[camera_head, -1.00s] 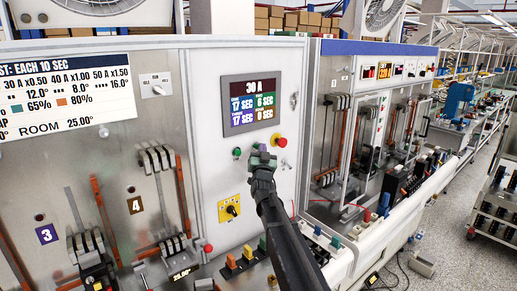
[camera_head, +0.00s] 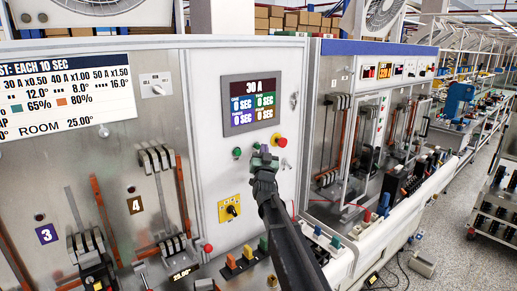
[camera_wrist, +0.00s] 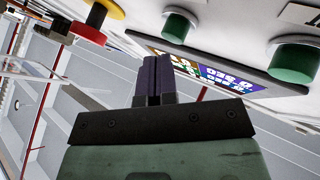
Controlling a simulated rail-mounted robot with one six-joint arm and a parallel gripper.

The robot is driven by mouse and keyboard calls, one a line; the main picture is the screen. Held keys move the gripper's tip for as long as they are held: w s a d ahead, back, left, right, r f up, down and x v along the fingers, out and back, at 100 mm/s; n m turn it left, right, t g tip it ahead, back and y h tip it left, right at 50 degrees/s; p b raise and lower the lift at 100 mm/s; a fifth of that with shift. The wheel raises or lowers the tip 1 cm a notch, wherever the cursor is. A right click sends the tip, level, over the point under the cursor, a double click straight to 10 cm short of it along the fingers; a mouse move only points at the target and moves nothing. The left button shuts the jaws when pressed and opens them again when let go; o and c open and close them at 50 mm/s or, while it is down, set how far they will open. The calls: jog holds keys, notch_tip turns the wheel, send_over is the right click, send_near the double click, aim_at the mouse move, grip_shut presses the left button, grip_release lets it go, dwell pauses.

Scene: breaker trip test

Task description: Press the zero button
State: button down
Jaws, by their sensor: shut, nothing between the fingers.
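The test panel has a display (camera_head: 250,104) reading "30 A" over several fields that each show "0 SEC". Below it are two green buttons, a left one (camera_head: 237,152) and a middle one (camera_head: 256,146), and a red button (camera_head: 280,141) with a yellow collar to the right. I cannot read a label marking the zero button. My gripper (camera_head: 263,154) is shut and empty, just below the middle green button. In the wrist view, the fingertips (camera_wrist: 155,62) are apart from the nearer green button (camera_wrist: 178,26). The other green button (camera_wrist: 294,62) and red button (camera_wrist: 88,33) also show.
A yellow rotary switch plate (camera_head: 229,208) is below the buttons. Breaker racks with levers and copper bars (camera_head: 180,190) stand left, and another test bench (camera_head: 345,130) stands right. A ledge with coloured blocks (camera_head: 246,254) runs along the front.

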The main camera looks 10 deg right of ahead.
jog(key=shift+s+d, duration=0.15)
jog(key=shift+s, duration=0.1)
jog(key=s+d, duration=0.1)
jog(key=s, duration=0.1)
jog(key=s+d, duration=0.1)
jog(key=s, duration=0.1)
jog(key=shift+s+d, duration=0.1)
jog(key=shift+d, duration=0.1)
dwell(0.3)
dwell(0.4)
